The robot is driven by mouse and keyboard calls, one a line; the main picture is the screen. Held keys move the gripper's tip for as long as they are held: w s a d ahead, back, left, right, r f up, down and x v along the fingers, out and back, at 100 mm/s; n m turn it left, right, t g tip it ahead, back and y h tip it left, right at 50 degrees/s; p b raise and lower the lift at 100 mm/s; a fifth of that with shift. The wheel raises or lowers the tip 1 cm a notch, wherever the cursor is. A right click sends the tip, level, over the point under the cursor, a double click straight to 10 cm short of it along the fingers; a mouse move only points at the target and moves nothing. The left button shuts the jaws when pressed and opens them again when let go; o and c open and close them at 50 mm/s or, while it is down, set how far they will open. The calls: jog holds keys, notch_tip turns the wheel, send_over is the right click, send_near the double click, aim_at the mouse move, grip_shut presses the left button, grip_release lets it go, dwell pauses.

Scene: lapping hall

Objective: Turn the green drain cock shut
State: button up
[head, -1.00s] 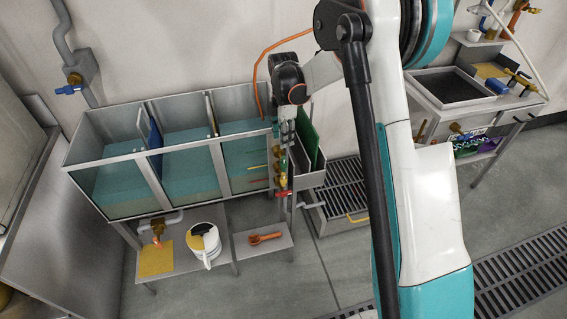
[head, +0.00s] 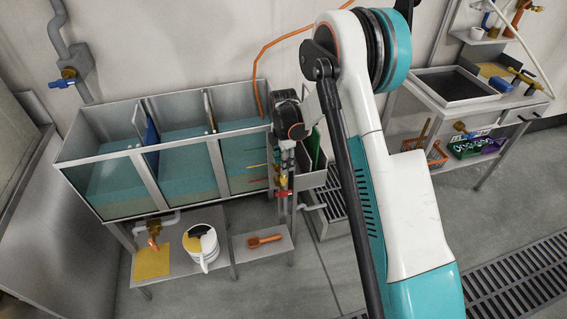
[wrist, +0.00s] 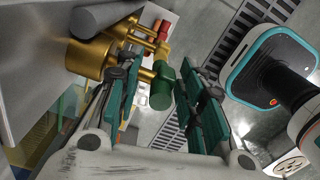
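A red-handled cock (wrist: 163,30) sits close beside the green one; it also shows below my gripper in the head view (head: 285,194). The tank (head: 160,145) is to the left. A low shelf (head: 225,252) holds a white jug (head: 201,246) and an orange tool (head: 264,240).

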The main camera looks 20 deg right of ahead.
jog(key=shift+c, duration=0.2)
grip_shut()
jog(key=shift+d+y, duration=0.1)
jog(key=shift+y, duration=0.3)
jog(key=y, duration=0.3)
jog(key=shift+d+f+b, duration=0.1)
jog(key=shift+d+b, duration=0.05)
jog(key=shift+b, duration=0.2)
jog(key=y+b, duration=0.1)
jog(key=y, duration=0.4)
jog(key=shift+d+f+y, duration=0.1)
jog(key=shift+y, duration=0.2)
jog(key=y, duration=0.4)
jog(key=shift+f, duration=0.1)
jog(key=shift+y, duration=2.2)
